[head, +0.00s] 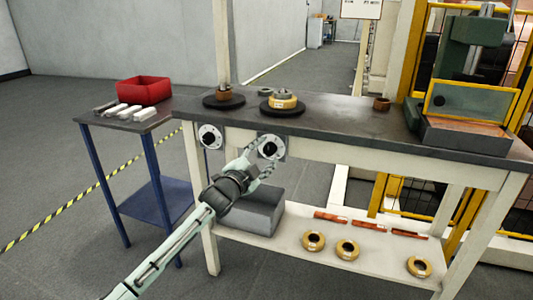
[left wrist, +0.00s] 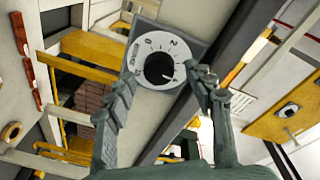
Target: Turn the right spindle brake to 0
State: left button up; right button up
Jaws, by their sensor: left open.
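The right spindle brake is a white round dial with a black knob (head: 270,148) on the bench's front edge. In the left wrist view the dial (left wrist: 144,47) shows numerals, with a 2 near the top and a 0 near the bottom. A pale mark shows at the knob's lower right; its exact reading is unclear. My left gripper (head: 262,153) is at this dial, its fingers open on either side of the black knob (left wrist: 159,69). I cannot tell whether they touch it. The left spindle brake (head: 210,137) is a similar dial further left. My right gripper is out of view.
A grey box (head: 255,212) and several foil rings sit on the lower shelf. A side table with a red bin (head: 144,90) stands at the left.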

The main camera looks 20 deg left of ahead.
pick_arm(q)
jog(key=shift+w+d, duration=0.1)
jog(key=shift+w, duration=0.4)
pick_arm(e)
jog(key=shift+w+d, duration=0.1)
pick_arm(q)
jog(key=shift+c, duration=0.4)
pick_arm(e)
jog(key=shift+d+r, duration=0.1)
pick_arm(q)
jog(key=c, duration=1.1)
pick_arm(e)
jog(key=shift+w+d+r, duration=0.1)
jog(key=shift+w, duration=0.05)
